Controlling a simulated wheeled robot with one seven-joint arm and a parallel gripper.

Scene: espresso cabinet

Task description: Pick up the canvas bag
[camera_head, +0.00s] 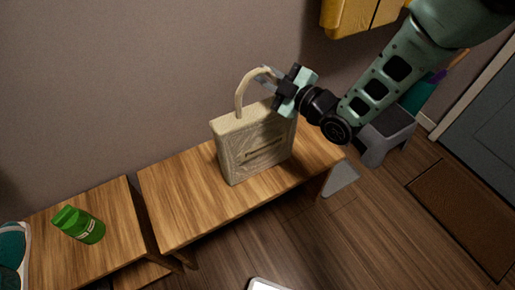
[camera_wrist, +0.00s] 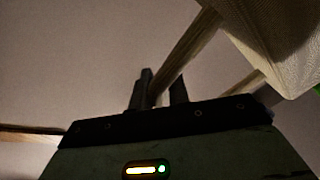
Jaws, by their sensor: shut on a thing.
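The canvas bag (camera_head: 252,147) is beige with a looped handle and stands upright on the wooden bench (camera_head: 180,212), close to the wall. My gripper (camera_head: 266,77) is at the right side of the handle, above the bag's top. In the wrist view my gripper (camera_wrist: 160,92) has its two dark fingers shut on a strip of the handle (camera_wrist: 186,52). Part of the bag's body (camera_wrist: 275,40) fills the upper right of that view. Whether the bag's base touches the bench is hard to tell.
A grey stool (camera_head: 386,137) stands at right, near a brown mat (camera_head: 462,215) and a grey door (camera_head: 485,130). A yellow cabinet (camera_head: 360,15) hangs above. Open wooden floor lies in front.

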